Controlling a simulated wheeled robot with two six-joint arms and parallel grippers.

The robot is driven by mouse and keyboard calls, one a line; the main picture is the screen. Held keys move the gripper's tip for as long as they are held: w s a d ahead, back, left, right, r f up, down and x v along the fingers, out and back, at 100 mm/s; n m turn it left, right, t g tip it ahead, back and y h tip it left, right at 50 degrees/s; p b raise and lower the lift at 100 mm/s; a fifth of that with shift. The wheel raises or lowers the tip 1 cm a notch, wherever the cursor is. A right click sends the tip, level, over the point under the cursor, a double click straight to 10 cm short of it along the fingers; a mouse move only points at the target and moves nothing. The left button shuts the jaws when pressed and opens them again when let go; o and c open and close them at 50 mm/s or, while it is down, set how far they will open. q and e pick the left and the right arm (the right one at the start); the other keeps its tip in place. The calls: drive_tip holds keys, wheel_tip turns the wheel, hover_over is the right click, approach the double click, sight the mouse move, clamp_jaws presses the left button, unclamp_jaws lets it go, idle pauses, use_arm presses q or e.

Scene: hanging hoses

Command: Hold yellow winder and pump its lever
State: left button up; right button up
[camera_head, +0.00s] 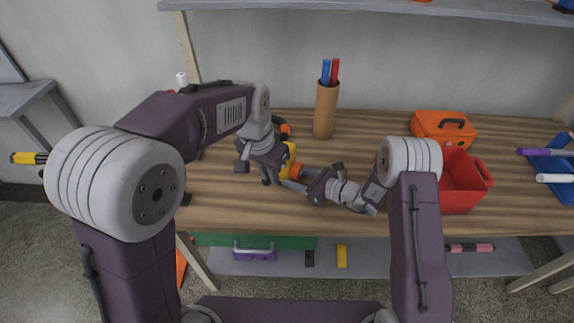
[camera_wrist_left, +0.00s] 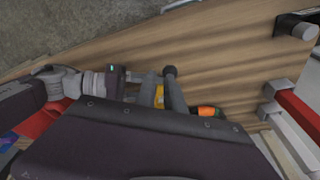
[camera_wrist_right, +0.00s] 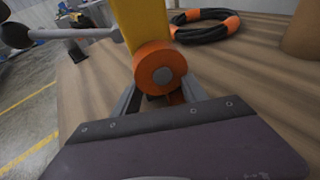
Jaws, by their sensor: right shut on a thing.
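The yellow winder (camera_head: 291,157) stands over the middle of the table, partly hidden by my grippers. In the right wrist view its yellow body (camera_wrist_right: 141,22) is at the top, with an orange round part (camera_wrist_right: 160,68) below it. My right gripper (camera_head: 290,182) is shut on that orange part, coming from the right. A grey rod with a dark round knob (camera_wrist_right: 16,36), apparently the lever, sticks out to the left. My left gripper (camera_head: 258,168) is beside the winder. In the left wrist view its fingers (camera_wrist_left: 160,88) are apart, with yellow between them and a black knob (camera_wrist_left: 170,72) at their tips.
A black and orange ring (camera_wrist_right: 205,24) lies on the table beyond the winder. A cardboard tube (camera_head: 325,110) with blue and red sticks stands behind. A red bin (camera_head: 462,185) and an orange toolbox (camera_head: 443,128) are at the right. A shelf hangs above.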

use_arm(q)
drive_tip(key=shift+w+d+r, duration=0.1)
drive_tip(key=shift+w+r, duration=0.2)
drive_tip(key=shift+r, duration=0.65)
drive_tip(key=shift+w+d+r, duration=0.1)
drive_tip(key=shift+w+r, duration=0.2)
drive_tip(key=shift+r, duration=0.6)
drive_tip(key=shift+f, duration=0.1)
drive_tip(key=f, duration=0.2)
drive_tip(key=s+f, duration=0.1)
drive_tip(key=shift+a+f, duration=0.1)
drive_tip(key=shift+f, duration=0.3)
drive_tip(key=shift+s+a+f, duration=0.15)
drive_tip(key=shift+f, duration=1.1)
